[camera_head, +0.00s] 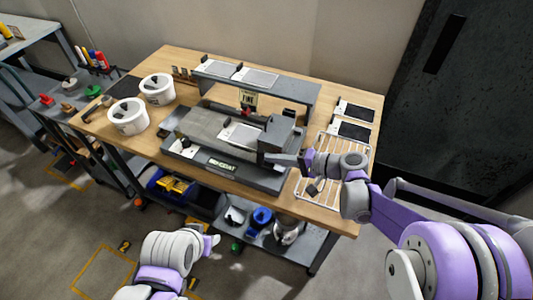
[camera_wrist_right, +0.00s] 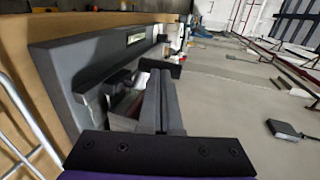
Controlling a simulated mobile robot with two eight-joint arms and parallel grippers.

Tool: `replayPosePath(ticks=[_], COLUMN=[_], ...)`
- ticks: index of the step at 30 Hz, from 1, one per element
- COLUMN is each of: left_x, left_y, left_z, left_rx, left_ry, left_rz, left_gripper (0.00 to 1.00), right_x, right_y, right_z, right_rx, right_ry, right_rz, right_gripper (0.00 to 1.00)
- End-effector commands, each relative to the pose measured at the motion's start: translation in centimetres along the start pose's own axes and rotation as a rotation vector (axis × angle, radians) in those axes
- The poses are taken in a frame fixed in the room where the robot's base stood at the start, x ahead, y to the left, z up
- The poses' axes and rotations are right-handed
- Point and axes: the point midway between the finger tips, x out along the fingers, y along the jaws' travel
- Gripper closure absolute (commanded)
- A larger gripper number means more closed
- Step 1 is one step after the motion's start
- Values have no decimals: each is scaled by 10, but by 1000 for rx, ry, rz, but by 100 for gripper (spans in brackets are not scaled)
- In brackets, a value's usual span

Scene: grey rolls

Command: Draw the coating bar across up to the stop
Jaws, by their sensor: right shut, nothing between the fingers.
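The coater (camera_head: 212,165) is a grey bench machine with a flat bed, standing in the middle of the wooden table. I cannot clearly make out the coating bar or the stop. My right gripper (camera_head: 268,158) is shut and empty at the block's near side; I cannot tell whether it touches. In the right wrist view the gripper's fingers (camera_wrist_right: 158,75) lie together beside the coater (camera_wrist_right: 75,85). My left gripper (camera_head: 212,242) is low, before the table; its jaws are unclear.
A raised grey shelf (camera_head: 300,88) with panels stands behind the bed. A white wire rack (camera_head: 322,165) lies to the right, with panels (camera_head: 352,120) behind it. Two white tubs (camera_head: 128,118) stand at the left. A lower shelf (camera_head: 300,250) holds containers.

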Motion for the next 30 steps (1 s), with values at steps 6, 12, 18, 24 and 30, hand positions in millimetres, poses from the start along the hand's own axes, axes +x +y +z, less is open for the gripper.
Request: replayPosePath(ticks=[6,12,18,24,30], left_x=[0,0,0,1,1], left_y=[0,0,0,0,0], left_z=[0,0,0,0,1], left_rx=[0,0,0,0,0], left_ry=[0,0,0,0,-1], left_rz=[0,0,0,0,0], left_gripper=[50,50,50,50,50], right_x=[0,1,7,13,18], right_y=[0,0,-2,-4,-6], right_z=[0,0,0,0,0], right_rx=[0,0,0,0,0], right_ry=[0,0,0,-1,-1], right_rz=[0,0,0,0,0], right_gripper=[100,100,100,100,100])
